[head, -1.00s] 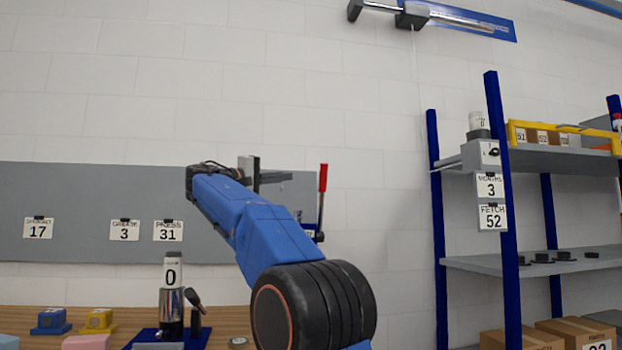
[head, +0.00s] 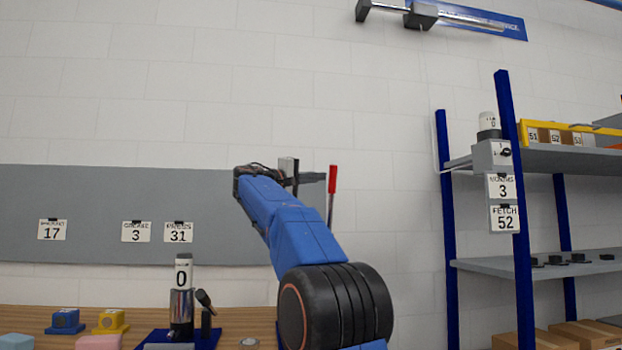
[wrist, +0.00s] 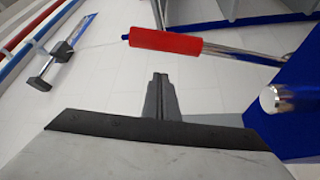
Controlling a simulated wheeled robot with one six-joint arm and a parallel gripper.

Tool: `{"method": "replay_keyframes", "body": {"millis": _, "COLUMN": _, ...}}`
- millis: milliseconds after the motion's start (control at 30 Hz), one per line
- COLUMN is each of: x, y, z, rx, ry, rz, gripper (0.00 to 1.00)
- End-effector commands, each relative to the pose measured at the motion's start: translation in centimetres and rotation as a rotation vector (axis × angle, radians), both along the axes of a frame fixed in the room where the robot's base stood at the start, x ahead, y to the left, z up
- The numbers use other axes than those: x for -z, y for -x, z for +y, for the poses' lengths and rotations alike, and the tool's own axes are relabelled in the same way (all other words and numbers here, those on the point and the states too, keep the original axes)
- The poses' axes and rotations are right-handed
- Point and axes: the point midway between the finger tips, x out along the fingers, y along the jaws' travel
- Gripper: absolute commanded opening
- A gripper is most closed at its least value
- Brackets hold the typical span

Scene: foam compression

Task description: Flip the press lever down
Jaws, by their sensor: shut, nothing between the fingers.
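The press lever has a red grip (head: 332,179) on a thin metal rod and stands nearly upright beside my arm in the head view. In the wrist view the red grip (wrist: 165,40) lies across the upper middle, with its bright rod running right toward a blue body (wrist: 300,120). My gripper (wrist: 160,78) is shut and empty. Its fingertips show just below the red grip in the picture, with a visible gap between them.
A blue-post shelf (head: 510,150) stands to the right of the lever. A grey board (head: 100,215) with number cards is on the wall behind. Blue and yellow blocks and a metal cylinder device (head: 181,305) are on the wooden bench at left.

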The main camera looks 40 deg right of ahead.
Motion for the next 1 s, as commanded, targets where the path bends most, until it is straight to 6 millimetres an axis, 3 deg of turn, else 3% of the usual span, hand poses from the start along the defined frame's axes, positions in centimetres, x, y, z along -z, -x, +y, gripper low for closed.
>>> {"method": "replay_keyframes", "body": {"millis": 400, "x": 0.9, "y": 2.8, "z": 1.1, "rx": 0.0, "ry": 0.001, "rz": -0.001, "gripper": 0.0}}
{"method": "replay_keyframes", "body": {"millis": 1000, "x": 1.1, "y": 3.3, "z": 1.3, "rx": 0.0, "ry": 0.008, "rz": -0.014, "gripper": 0.0}}
